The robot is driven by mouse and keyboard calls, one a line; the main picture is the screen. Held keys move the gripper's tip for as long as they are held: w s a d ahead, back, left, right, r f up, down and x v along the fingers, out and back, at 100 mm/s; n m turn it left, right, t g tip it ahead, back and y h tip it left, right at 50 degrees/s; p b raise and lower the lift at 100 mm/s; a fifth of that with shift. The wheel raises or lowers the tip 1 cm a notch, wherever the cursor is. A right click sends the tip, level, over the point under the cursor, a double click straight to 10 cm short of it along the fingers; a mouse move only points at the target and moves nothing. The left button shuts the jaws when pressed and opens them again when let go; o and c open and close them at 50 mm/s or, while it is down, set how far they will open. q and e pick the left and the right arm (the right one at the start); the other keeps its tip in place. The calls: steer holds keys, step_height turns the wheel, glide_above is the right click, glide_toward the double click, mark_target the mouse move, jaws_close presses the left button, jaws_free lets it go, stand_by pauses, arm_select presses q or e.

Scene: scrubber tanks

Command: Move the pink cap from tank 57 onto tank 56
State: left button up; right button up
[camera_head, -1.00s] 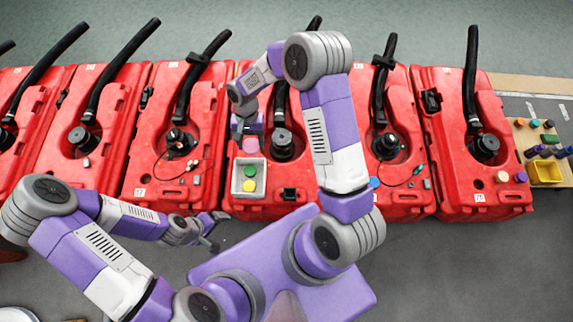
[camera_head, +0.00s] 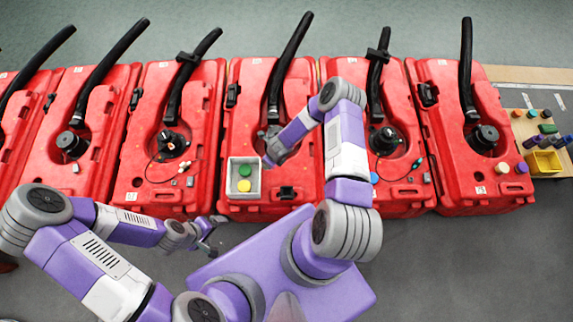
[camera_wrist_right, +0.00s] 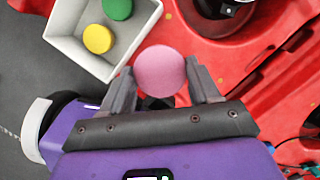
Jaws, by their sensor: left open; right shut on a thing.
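The pink cap (camera_wrist_right: 160,71) is between the fingers of my right gripper (camera_wrist_right: 163,86), which is shut on it, in the right wrist view. In the head view my right gripper (camera_head: 270,158) is over the middle red tank (camera_head: 243,125), just right of the white tray; the cap is hidden there by the hand. My left gripper (camera_head: 212,234) is open and empty, in front of the tanks' near edge. I cannot read which tanks are 57 and 56.
The white tray (camera_head: 231,177) on the middle tank holds a green cap (camera_head: 244,169) and a yellow cap (camera_head: 244,185). More red tanks with black hoses stand in a row on both sides. A yellow bin (camera_head: 545,163) and small items stand at the far right.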

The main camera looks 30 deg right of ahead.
steer(key=s+f+m+b, duration=0.1)
steer(key=f, duration=0.3)
steer(key=s+d+f+m+b, duration=0.1)
steer(key=f+b, duration=0.1)
steer(key=f, duration=0.3)
steer(key=s+d+f+m+b, duration=0.1)
steer(key=f, duration=0.3)
steer(key=shift+s+f+h+b, duration=0.2)
steer(key=shift+h+b, duration=0.1)
steer(key=shift+h, duration=0.1)
steer(key=shift+f, duration=0.15)
steer(key=o, duration=1.2)
